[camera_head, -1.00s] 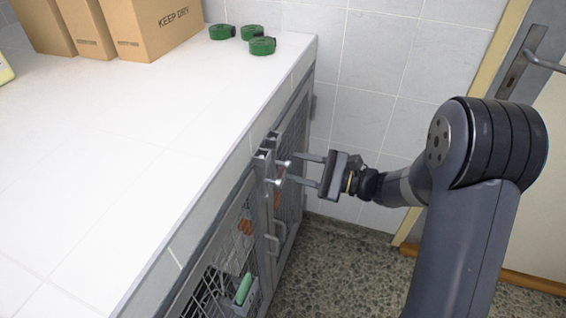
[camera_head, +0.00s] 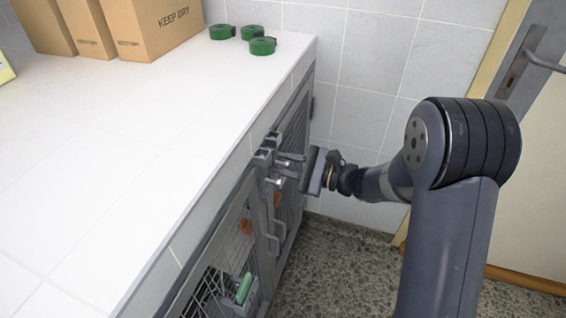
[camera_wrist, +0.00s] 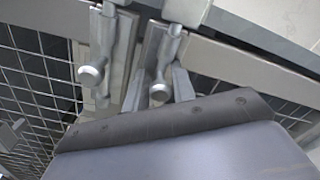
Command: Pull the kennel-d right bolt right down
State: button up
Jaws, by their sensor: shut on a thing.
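The right bolt (camera_wrist: 160,91) is a grey metal rod with a round knob, set upright in a bracket in the wrist view. In the head view it is the farther of two bolts (camera_head: 283,163). My gripper (camera_head: 289,167) reaches it from the right, level with the knob. In the wrist view my fingers (camera_wrist: 158,88) stand on both sides of that knob, shut on it. The left bolt (camera_wrist: 91,75) has a similar knob and stands just left of my fingers, apart from them. Part of the right bolt's lower end is hidden by my gripper.
Mesh kennel doors (camera_head: 218,280) with pull handles (camera_head: 275,240) lie below the bolts. A white tiled counter (camera_head: 130,170) overhangs them, bearing cardboard boxes (camera_head: 150,25) and green rolls (camera_head: 262,46). A tiled wall closes the far end. The speckled floor (camera_head: 340,265) is clear.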

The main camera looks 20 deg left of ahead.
grip_shut()
jog(key=shift+f+b, duration=1.55)
jog(key=shift+f, duration=0.25)
jog(key=o, duration=0.6)
grip_release()
jog(key=shift+o, duration=0.2)
